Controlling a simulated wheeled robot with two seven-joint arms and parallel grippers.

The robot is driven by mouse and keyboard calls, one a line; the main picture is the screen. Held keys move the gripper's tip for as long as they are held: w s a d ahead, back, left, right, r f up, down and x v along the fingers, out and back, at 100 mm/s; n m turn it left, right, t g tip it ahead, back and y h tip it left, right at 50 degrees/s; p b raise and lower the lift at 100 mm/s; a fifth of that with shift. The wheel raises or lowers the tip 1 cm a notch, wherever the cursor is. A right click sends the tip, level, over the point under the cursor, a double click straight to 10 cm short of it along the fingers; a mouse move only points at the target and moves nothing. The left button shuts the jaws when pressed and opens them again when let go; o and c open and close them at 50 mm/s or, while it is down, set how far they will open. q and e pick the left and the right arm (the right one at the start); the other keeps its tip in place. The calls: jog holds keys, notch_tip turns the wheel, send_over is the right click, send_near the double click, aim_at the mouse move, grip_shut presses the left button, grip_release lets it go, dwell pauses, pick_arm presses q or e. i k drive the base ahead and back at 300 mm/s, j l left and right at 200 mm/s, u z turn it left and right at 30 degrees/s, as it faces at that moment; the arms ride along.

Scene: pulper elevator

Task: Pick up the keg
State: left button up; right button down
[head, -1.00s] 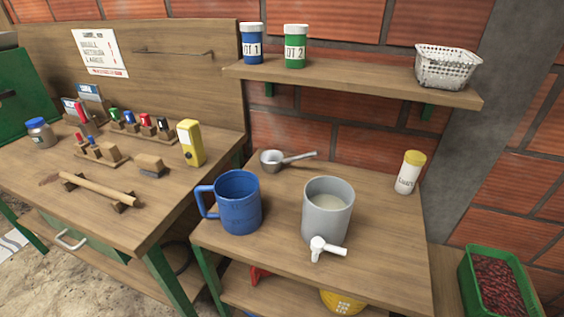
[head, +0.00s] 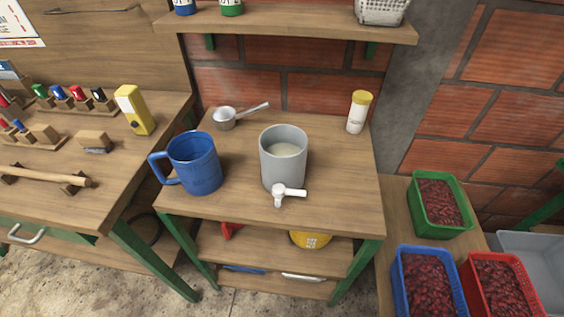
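The keg is most likely the grey cylindrical vessel (head: 270,168) with a white tap (head: 287,193) low on its front. It stands upright on the wooden table (head: 335,205) in the middle of the head view. Its top is open and a pale content shows inside. A blue mug (head: 204,172) with its handle to the left stands just left of it, apart from it. Neither of my grippers is in view.
A metal scoop (head: 225,118) and a yellow-capped white shaker (head: 358,112) stand behind. A shelf (head: 290,25) hangs above. Green (head: 436,232), blue (head: 402,280) and red (head: 470,290) crates of dark red contents are at right. The workbench (head: 75,205) is left.

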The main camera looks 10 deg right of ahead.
aim_at(283, 148)
jog(key=j+z, duration=0.25)
jog(key=z, duration=0.15)
jog(key=k+j+z, duration=0.15)
jog(key=z, duration=0.25)
jog(key=k+j+z, duration=0.1)
jog(key=z, duration=0.3)
jog(key=j, duration=0.1)
